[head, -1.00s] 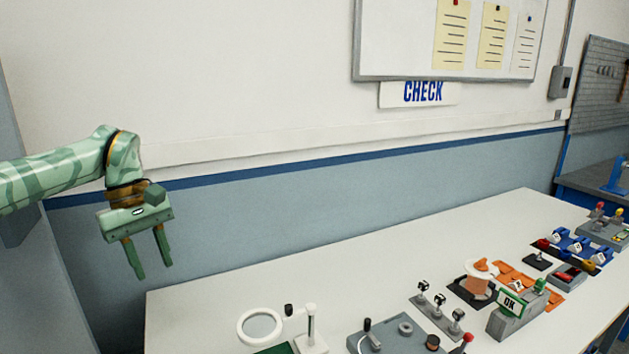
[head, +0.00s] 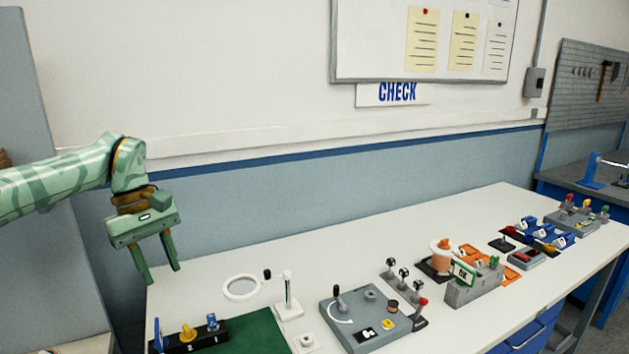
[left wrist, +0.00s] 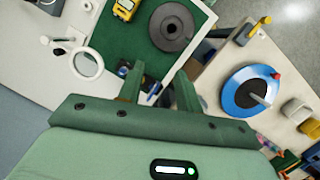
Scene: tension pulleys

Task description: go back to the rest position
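My left gripper (head: 157,275) is at the left of the head view, beyond the left end of the white workbench (head: 215,272), pointing down. Its two fingers are apart with nothing between them. In the left wrist view the fingers (left wrist: 160,92) are also spread and empty, above the bench edge. My right gripper is in neither current view.
A magnifier ring (head: 241,288), a green mat (head: 250,335), a grey crank unit (head: 365,318) and an orange spool (head: 441,258) stand on the bench. A dark disc (left wrist: 171,28) and a blue disc (left wrist: 250,92) lie below the gripper. The bench's back strip is clear.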

